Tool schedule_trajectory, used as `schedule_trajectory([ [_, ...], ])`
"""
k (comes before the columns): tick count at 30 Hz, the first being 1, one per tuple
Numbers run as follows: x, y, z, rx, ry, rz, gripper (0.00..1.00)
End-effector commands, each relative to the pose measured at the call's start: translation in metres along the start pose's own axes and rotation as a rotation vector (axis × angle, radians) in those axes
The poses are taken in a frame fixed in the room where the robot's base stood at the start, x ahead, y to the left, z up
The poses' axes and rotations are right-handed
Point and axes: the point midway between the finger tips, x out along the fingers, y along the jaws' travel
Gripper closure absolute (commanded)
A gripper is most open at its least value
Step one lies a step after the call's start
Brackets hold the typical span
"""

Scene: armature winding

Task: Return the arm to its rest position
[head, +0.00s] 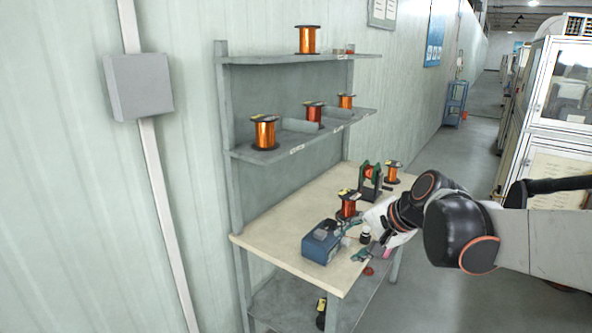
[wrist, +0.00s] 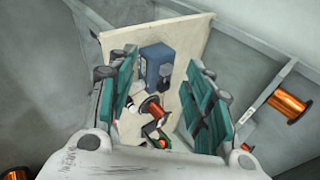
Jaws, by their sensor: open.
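My arm reaches in from the right in the head view, its gripper (head: 357,242) over the front right part of the workbench (head: 285,232). The gripper also shows in the wrist view (wrist: 161,68), its two green-padded fingers spread wide apart. Nothing is held between them. Below and beyond the fingers are a blue box-shaped device (wrist: 155,60) and a copper wire spool (wrist: 152,108) on the bench top. The gripper partly hides the bench's right edge in the head view.
The blue device (head: 321,243) stands at the bench's front, with a spool (head: 348,206) behind it. A green-sided spool stand (head: 370,182) and another spool (head: 392,172) are farther back. Shelves (head: 270,152) with several spools rise along the wall. The aisle (head: 455,160) to the right is open.

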Motion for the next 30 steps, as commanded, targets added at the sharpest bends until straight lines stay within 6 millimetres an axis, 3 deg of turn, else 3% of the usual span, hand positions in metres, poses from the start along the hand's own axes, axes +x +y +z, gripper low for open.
schedule_trajectory([
  [1, -0.012, 0.005, 0.015, -0.064, 0.013, 0.021, 0.53],
  [4, -0.031, 0.018, 0.037, -0.195, 0.045, 0.064, 0.53],
  [15, -0.086, 0.097, 0.094, -0.675, 0.133, 0.231, 0.53],
  [22, -0.103, 0.14, 0.113, -0.908, 0.161, 0.319, 0.53],
  [30, -0.108, 0.154, 0.117, -0.989, 0.17, 0.352, 0.53],
])
